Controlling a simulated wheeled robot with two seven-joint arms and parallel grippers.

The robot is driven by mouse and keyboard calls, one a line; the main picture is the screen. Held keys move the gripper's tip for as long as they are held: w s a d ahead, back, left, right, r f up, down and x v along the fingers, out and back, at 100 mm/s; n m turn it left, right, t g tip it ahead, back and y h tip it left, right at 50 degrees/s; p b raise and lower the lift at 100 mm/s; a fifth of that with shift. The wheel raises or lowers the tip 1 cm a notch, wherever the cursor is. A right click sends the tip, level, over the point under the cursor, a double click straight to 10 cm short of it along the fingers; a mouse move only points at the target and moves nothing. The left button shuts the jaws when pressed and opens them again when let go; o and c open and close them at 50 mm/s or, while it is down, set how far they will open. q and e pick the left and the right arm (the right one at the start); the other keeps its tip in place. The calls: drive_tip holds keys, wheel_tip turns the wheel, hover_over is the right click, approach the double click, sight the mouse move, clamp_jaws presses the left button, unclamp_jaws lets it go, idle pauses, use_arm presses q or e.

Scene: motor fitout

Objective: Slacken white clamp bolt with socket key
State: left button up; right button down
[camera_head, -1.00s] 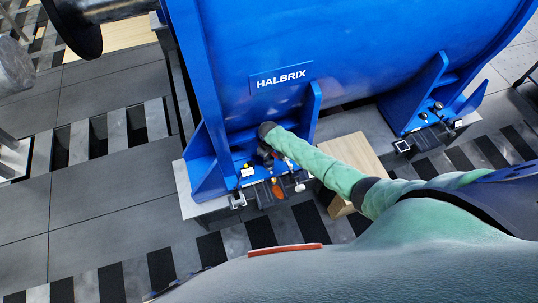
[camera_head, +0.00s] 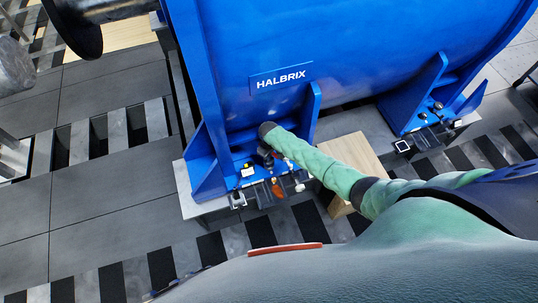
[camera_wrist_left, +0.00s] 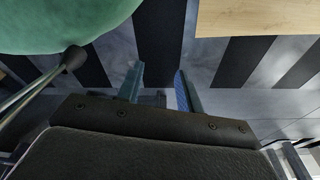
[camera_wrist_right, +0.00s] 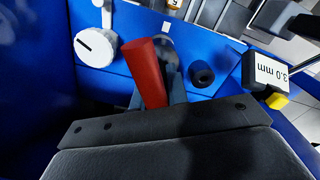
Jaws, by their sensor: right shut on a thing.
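My right gripper (camera_wrist_right: 156,88) is shut on a red handle (camera_wrist_right: 146,72), which I take to be the socket key's. The handle is tilted and hides the key's working end. A white round head with a black line (camera_wrist_right: 97,47) lies just left of the handle in the right wrist view, apart from it. It may be the white clamp bolt; I cannot tell for sure. In the head view my right gripper (camera_head: 268,158) is low at the blue motor foot, with an orange-red piece (camera_head: 277,190) just below it. My left gripper (camera_wrist_left: 158,85) is open and empty above the striped floor.
A dark round bolt (camera_wrist_right: 202,74) stands right of the handle on the blue foot. A block marked 3.0 mm (camera_wrist_right: 268,72) with a yellow part is farther right. The blue HALBRIX motor housing (camera_head: 370,50) rises behind. A wooden block (camera_head: 350,155) is under my right arm.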

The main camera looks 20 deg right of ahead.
use_arm(q)
drive_tip(key=shift+w+a, duration=0.15)
drive_tip(key=shift+w, duration=0.35)
drive_tip(key=shift+f, duration=0.1)
use_arm(e)
drive_tip(key=shift+f, duration=0.35)
